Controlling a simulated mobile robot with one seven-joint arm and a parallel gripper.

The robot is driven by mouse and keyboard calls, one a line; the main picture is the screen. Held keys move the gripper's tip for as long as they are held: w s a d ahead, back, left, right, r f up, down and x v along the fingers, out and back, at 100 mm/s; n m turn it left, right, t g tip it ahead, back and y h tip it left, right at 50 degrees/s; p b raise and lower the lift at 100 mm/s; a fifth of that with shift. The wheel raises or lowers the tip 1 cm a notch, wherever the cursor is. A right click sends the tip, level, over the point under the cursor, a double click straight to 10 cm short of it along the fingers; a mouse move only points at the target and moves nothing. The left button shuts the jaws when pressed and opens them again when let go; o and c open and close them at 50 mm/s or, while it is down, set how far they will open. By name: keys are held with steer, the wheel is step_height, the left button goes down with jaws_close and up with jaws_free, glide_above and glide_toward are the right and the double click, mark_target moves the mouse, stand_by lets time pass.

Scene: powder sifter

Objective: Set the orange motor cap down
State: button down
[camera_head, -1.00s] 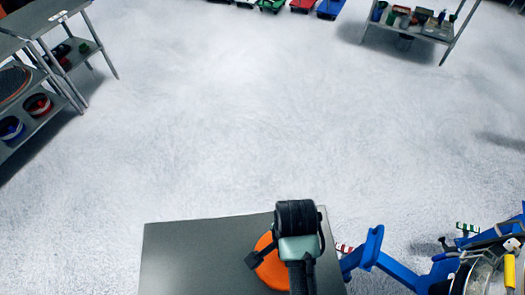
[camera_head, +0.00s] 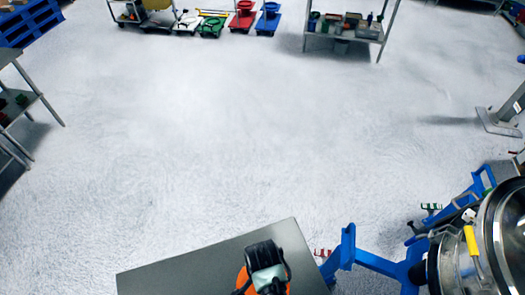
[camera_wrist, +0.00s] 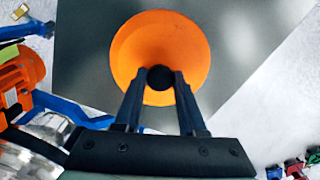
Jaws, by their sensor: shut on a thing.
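The orange motor cap (camera_wrist: 160,40) is a round orange disc in the wrist view, with a dark knob at its near side. My gripper (camera_wrist: 160,78) is shut on that knob. In the head view only slivers of the cap (camera_head: 241,281) show beside my wrist, which hides the fingers. The cap is over the grey tabletop (camera_head: 185,272), which also shows in the wrist view (camera_wrist: 85,45). I cannot tell whether the cap touches the top or hangs just above it.
A blue frame (camera_head: 372,260) with a shiny metal drum (camera_head: 508,235) stands close to the table's right. An orange motor (camera_wrist: 20,80) shows at left in the wrist view. Bare tabletop lies left of the cap. The floor beyond is open, with carts (camera_head: 242,20) and a shelf (camera_head: 345,28) far back.

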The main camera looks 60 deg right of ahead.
steer(key=shift+f, duration=0.1)
steer(key=shift+c, duration=2.4)
jaws_free()
